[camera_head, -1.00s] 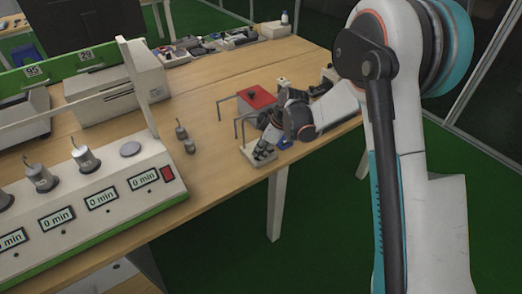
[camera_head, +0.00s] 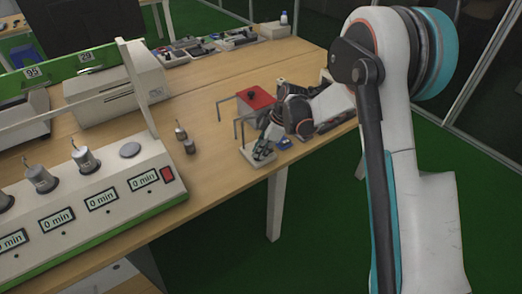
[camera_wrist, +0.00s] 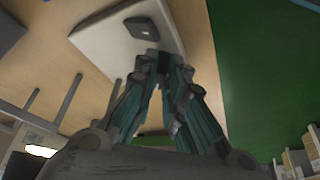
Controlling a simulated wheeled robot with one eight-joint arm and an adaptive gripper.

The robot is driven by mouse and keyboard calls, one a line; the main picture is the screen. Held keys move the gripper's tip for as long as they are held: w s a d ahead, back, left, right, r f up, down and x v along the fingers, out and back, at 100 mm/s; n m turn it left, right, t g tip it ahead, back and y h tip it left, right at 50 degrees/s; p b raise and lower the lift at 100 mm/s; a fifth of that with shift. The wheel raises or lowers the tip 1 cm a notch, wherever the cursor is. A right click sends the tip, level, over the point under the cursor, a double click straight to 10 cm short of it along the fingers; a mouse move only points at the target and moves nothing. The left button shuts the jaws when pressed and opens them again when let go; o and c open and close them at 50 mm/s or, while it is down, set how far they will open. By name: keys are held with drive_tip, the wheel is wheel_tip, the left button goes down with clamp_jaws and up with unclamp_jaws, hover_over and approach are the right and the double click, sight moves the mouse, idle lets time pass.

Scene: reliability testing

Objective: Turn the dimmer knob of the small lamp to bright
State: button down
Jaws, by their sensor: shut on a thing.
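A small white base plate (camera_head: 256,157) lies near the table's right edge; it also shows at the top of the wrist view (camera_wrist: 108,38). A dark rounded part (camera_wrist: 142,27) sits on the plate, just beyond my fingertips. My gripper (camera_head: 262,152) points down over the plate. In the wrist view, its teal-sided fingers (camera_wrist: 153,62) come together at the plate, shut on a small dark piece that appears to be the dimmer knob. The fingers hide most of it, and its setting cannot be read. I cannot make out a lit lamp.
A white timer panel (camera_head: 110,190) fills the left front. The table between them is clear.

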drive_tip(key=c, duration=1.7)
unclamp_jaws()
drive_tip(key=shift+o, duration=0.2)
drive_tip(key=v, duration=1.2)
